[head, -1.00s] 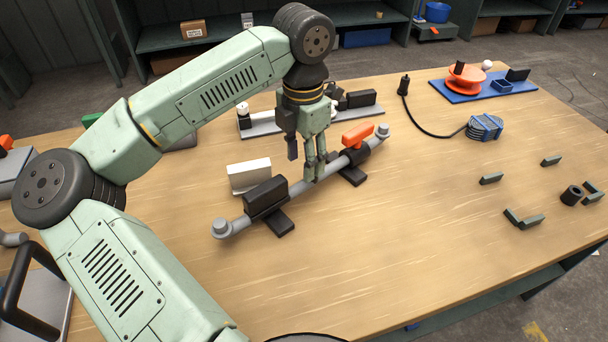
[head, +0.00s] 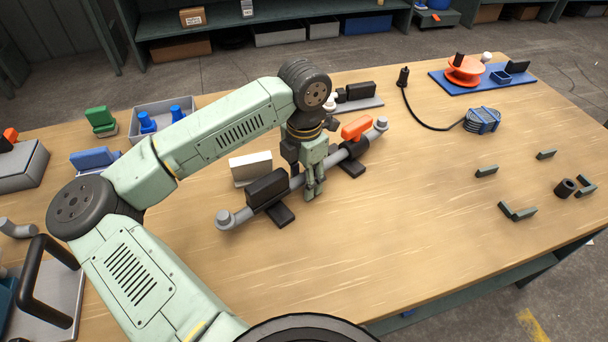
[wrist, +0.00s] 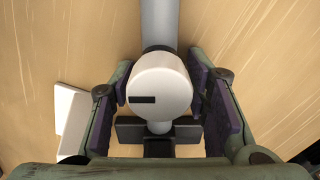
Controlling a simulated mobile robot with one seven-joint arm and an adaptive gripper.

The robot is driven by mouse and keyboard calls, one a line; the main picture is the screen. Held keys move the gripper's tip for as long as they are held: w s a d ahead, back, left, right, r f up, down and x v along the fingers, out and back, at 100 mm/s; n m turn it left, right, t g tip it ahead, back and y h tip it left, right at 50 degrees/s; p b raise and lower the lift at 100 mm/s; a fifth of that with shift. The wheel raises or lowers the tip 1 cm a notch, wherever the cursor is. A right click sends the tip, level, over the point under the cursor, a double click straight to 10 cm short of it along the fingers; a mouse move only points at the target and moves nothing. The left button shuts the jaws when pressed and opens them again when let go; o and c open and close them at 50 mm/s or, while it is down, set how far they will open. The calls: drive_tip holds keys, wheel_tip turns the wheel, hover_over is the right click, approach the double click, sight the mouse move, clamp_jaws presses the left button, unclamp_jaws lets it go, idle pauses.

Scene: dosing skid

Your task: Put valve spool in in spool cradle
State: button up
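The grey pipe piece (head: 297,182) with an orange handle (head: 357,127), which I take to be the valve spool, lies diagonally across the table over two black supports (head: 281,215). I cannot tell whether these supports are the spool cradle. My gripper (head: 313,192) points down at the pipe's middle, between the black block (head: 267,188) and the handle. In the wrist view, the open fingers of my gripper (wrist: 160,90) stand on either side of a white round cap (wrist: 161,88) with a dark slot, with small gaps. The pipe (wrist: 160,22) runs upward behind the cap.
A white box (head: 250,168) stands close behind the pipe. Small grey brackets (head: 518,212) and a black cylinder (head: 565,188) are at the right. A blue tray (head: 480,84) with an orange reel and a blue cable coil (head: 482,121) lie behind. The front middle is clear.

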clamp_jaws()
idle(0.3)
idle(0.6)
